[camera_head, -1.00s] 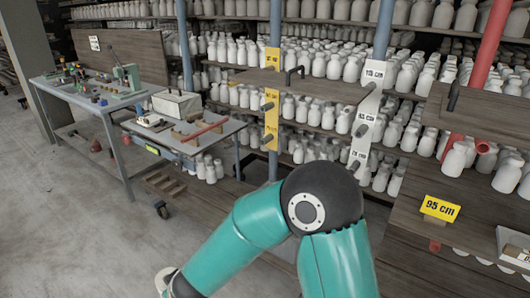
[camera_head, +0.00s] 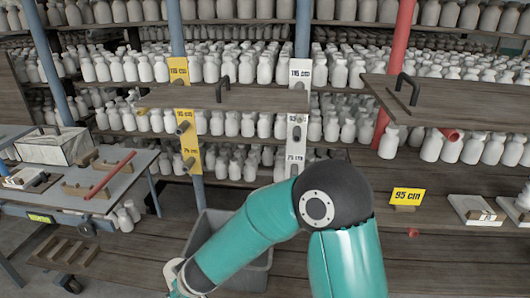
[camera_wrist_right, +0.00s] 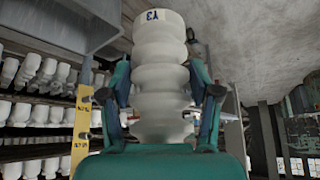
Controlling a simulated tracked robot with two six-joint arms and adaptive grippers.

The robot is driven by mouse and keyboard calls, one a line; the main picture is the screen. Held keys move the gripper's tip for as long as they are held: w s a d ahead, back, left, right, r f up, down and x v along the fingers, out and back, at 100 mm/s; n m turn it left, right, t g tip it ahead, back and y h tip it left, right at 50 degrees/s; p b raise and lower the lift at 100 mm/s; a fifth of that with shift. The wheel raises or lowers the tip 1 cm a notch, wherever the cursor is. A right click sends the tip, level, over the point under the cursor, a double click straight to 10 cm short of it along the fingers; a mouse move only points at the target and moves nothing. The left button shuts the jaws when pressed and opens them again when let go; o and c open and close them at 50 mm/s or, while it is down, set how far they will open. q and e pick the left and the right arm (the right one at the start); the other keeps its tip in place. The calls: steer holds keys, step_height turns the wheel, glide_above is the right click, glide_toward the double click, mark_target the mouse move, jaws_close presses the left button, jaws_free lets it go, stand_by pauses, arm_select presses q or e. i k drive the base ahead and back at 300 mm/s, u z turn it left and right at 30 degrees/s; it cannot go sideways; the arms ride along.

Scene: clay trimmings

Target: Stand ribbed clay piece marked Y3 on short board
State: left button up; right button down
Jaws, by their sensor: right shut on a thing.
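The ribbed clay piece marked Y3 (camera_wrist_right: 160,58) is pale, with several bulging rings and dark lettering that reads upside down in the right wrist view. My right gripper (camera_wrist_right: 162,98) is shut on it, a finger on each side. In the head view a teal arm reaches down to the lower left; the held piece cannot be made out there. A wooden board with a dark handle (camera_head: 225,98) lies across the middle, between yellow and white height markers; it looks shorter than the handled board at right (camera_head: 455,105). My left gripper is not in view.
Shelves of white bottles (camera_head: 230,68) fill the background. A grey bin (camera_head: 257,280) stands behind the arm. A metal cart (camera_head: 125,187) with a red bar is at left. A yellow 95 cm sign (camera_head: 407,196) and white slabs (camera_head: 470,208) are on the right shelf.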

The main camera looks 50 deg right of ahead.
mark_target(267, 98)
steer(key=z, duration=0.25)
steer(key=i, duration=0.65)
steer(key=z, duration=0.65)
